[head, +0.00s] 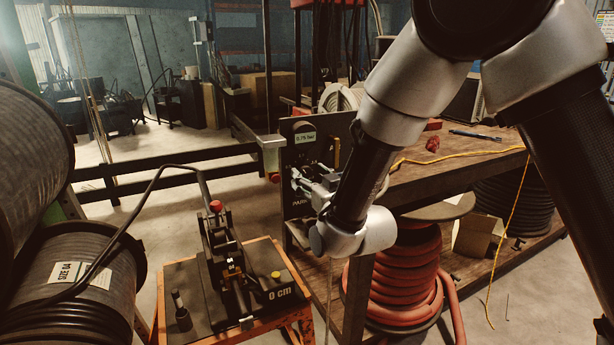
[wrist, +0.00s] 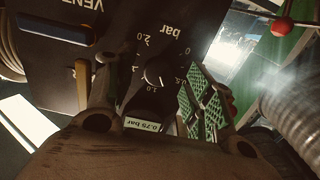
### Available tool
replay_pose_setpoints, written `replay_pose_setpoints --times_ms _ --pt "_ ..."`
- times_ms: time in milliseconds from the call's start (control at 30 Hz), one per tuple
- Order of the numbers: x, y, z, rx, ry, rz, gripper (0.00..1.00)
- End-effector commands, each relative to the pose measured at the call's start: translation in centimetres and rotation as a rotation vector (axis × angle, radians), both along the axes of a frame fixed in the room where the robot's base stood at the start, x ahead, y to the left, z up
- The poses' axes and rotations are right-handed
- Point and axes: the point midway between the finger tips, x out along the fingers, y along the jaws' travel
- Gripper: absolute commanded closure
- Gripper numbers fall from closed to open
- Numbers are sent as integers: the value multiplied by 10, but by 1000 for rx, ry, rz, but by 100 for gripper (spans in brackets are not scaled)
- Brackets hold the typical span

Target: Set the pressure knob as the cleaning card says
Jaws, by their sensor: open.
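The pressure knob (wrist: 156,72) is a dark round knob on a black panel, ringed by a white bar scale from 0 to 2.0. Its pale pointer mark seems to lie between 0.5 and 1.0. A small display (wrist: 145,125) below it reads 0.75 bar. In the head view the panel (head: 296,160) and its display (head: 305,137) face my arm, and my gripper hides the knob. My gripper (head: 303,183) is open in front of the panel; in the wrist view its fingers (wrist: 150,80) stand on either side of the knob. I cannot make out a readable cleaning card.
A blue handle (wrist: 55,28) by the VENT lettering and a yellow handle (wrist: 82,84) sit close to my finger. A wooden bench (head: 455,150) carries a yellow cord. A crimper (head: 228,255) on an orange stand and a red hose coil (head: 400,285) flank the panel.

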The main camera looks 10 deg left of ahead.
Motion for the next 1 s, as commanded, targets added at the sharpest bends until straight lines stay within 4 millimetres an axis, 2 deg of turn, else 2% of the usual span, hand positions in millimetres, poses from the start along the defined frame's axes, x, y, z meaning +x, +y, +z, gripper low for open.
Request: replay_pose_setpoints --times_ms 200,467,700,1000 --pt "16 12 0 -1 1 0 47" --pt "17 13 0 -1 1 1 47" --pt "17 12 0 -1 1 1 91" --pt "17 13 0 19 15 1 92"
